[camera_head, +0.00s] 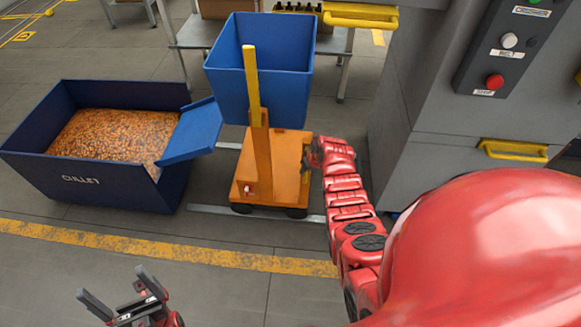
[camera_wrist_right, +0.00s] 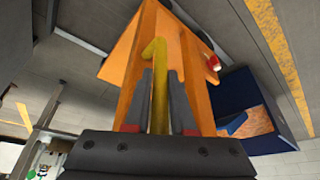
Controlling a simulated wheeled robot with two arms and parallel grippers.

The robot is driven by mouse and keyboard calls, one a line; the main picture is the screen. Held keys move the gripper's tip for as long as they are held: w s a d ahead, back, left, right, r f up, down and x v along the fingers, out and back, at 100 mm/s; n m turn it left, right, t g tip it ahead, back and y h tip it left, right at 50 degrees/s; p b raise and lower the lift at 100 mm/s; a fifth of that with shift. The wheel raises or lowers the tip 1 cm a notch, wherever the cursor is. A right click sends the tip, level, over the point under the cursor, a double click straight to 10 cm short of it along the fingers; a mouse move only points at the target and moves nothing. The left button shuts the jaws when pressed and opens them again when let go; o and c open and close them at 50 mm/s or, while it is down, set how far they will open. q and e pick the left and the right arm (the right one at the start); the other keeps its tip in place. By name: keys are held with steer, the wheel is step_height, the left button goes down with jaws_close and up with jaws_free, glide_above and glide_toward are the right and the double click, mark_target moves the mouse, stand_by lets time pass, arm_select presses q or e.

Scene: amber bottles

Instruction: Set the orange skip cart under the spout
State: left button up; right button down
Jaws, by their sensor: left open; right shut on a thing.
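The orange skip cart (camera_head: 274,182) stands on the floor at centre, with an orange-yellow post and a blue skip (camera_head: 263,85) above its low base. My right gripper (camera_head: 312,153) is at the cart's right side. In the right wrist view the right gripper (camera_wrist_right: 158,88) is shut on a yellow bar (camera_wrist_right: 158,70) in front of the cart's orange body (camera_wrist_right: 135,45). A blue sloping chute (camera_head: 192,132) lies between the skip and the cullet bin; I cannot tell whether it is the spout. My left gripper (camera_head: 111,281) is open and empty at the lower left.
A dark blue bin (camera_head: 105,184) marked CULLET, full of amber pieces, stands left of the cart. A grey machine (camera_head: 440,130) with buttons and yellow handles stands at the right. A metal table (camera_head: 195,35) is behind. A yellow floor line (camera_head: 190,250) crosses open floor in front.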

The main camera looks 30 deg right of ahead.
steer(key=s+d+b, duration=0.4)
steer(key=s+d, duration=0.3)
steer(key=d, duration=0.3)
steer(key=s+d+b, duration=0.4)
steer(key=s+d, duration=0.3)
steer(key=d, duration=0.3)
steer(key=shift+d+b, duration=0.35)
steer(key=shift+d, duration=0.05)
steer(key=shift+r, duration=0.15)
steer(key=c, duration=1.1)
jaws_free()
steer(key=shift+d, duration=0.1)
steer(key=o, duration=0.3)
steer(key=shift+f, duration=0.2)
steer(key=shift+o, duration=0.2)
